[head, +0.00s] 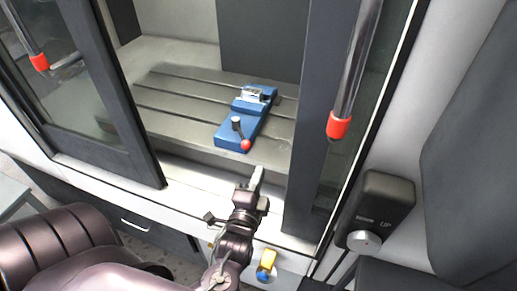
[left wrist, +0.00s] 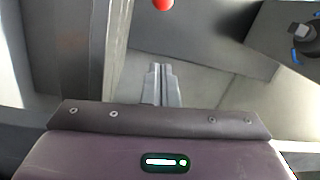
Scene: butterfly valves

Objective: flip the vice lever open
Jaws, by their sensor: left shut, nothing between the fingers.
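The blue vice (head: 228,134) sits on the slotted machine table inside the open enclosure. Its lever (head: 238,130) is a short dark bar that ends in a red ball knob (head: 245,145) on the side facing me. Light metal jaws show at the vice's far end. My left gripper (head: 258,172) is at the opening, below and slightly right of the knob, apart from it. Its fingers (left wrist: 160,80) are closed together with nothing between them. A red round end (left wrist: 162,4) shows at the top of the left wrist view. My right gripper is out of view.
Sliding doors flank the opening, with red-ended handles at left (head: 40,62) and right (head: 338,125). The right door frame (head: 305,150) stands close to my left gripper. A dark control box (head: 382,205) is at right. The slotted table (head: 180,110) left of the vice is clear.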

